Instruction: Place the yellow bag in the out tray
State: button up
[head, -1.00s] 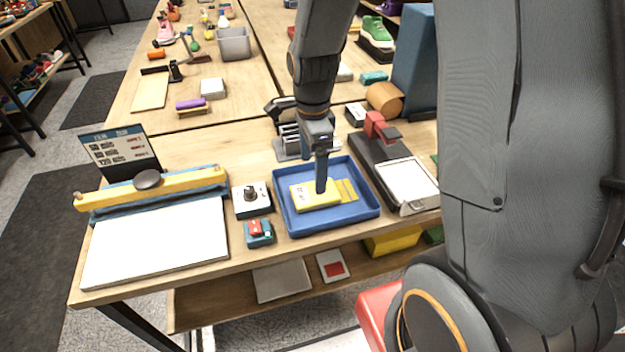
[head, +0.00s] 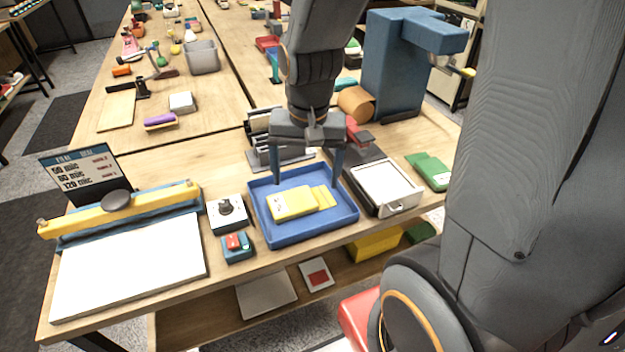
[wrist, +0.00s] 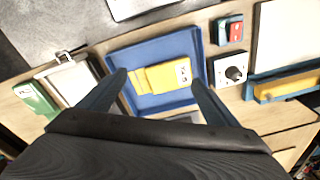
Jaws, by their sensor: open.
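The yellow bag (head: 293,204) lies flat inside the blue tray (head: 311,229), resting on its floor. A smaller yellow flap or piece (head: 325,196) sits at its right side in the head view. My gripper (head: 307,180) is open and empty above the back part of the tray, its two fingers spread wide and apart from the bag. In the wrist view the yellow bag (wrist: 168,75) lies in the blue tray (wrist: 150,50), beyond and between the open fingertips (wrist: 158,75).
Left of the tray stand a knob box (head: 228,213) and a red-and-teal switch (head: 236,245). A sealer with a white board (head: 130,265) fills the left. A white-topped device (head: 387,186) stands right, with a green bag (head: 430,172) beyond.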

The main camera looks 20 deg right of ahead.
jog(key=s+n, duration=0.1)
jog(key=n, duration=0.2)
jog(key=s+n, duration=0.1)
jog(key=n, duration=0.1)
jog(key=shift+s+d, duration=0.3)
jog(key=shift+f+b, duration=0.8)
jog(key=shift+f, duration=0.2)
